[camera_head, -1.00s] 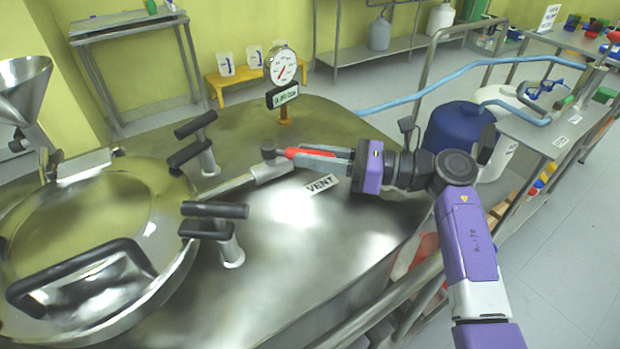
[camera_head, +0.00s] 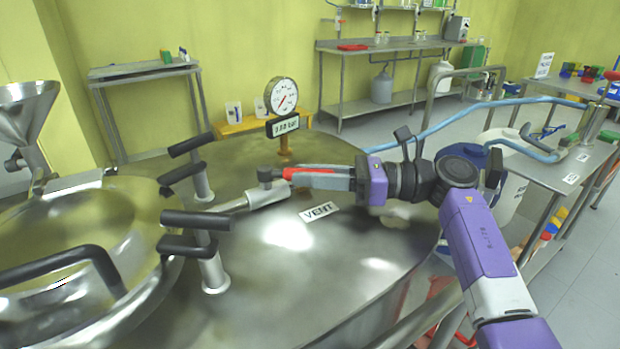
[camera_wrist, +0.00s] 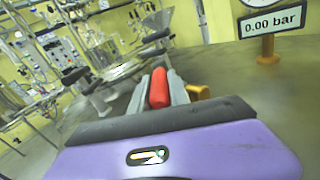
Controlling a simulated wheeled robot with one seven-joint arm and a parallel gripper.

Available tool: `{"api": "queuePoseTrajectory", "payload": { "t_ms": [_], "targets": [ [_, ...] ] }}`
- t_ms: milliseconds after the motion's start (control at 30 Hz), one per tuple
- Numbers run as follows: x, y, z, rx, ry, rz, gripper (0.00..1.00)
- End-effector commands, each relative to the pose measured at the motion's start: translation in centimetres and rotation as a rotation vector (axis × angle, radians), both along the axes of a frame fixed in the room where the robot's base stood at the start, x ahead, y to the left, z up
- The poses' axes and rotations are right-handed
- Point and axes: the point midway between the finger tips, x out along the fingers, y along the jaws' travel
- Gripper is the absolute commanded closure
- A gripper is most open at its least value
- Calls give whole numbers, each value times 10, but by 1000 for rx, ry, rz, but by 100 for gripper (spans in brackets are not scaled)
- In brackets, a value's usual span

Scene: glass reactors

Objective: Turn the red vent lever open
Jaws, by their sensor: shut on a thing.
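The red vent lever (camera_head: 300,171) lies on a grey valve body at the end of a short pipe on the steel reactor lid (camera_head: 290,255). My gripper (camera_head: 310,178) is closed around it, reaching in from the right, and hides part of it. In the wrist view the red lever (camera_wrist: 159,88) sits between my two grey fingers. A white VENT label (camera_head: 319,211) lies just below the lever. A round gauge (camera_head: 282,97) stands behind it, and its display (camera_wrist: 271,20) reads 0.00 bar in the wrist view.
Black-handled clamps (camera_head: 196,235) stand left of the lever around the round hatch. A steel funnel (camera_head: 25,112) is at the far left. A yellow stand (camera_head: 237,126) is behind the gauge. A blue hose (camera_head: 450,117) and a blue-topped drum lie to the right.

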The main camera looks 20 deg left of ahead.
Motion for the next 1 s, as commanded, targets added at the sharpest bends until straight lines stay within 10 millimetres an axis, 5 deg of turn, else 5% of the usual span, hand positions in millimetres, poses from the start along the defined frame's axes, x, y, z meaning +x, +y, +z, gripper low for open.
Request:
{"api": "queuePoseTrajectory", "payload": {
  "t_ms": [167, 200, 300, 667, 1000],
  "targets": [
    [0, 0, 0, 0, 0, -2, 100],
    [0, 0, 0, 0, 0, -2, 72],
    [0, 0, 0, 0, 0, -1, 56],
    [0, 0, 4, 0, -1, -1, 56],
    [0, 0, 63, 0, -5, -1, 56]
  ]
}}
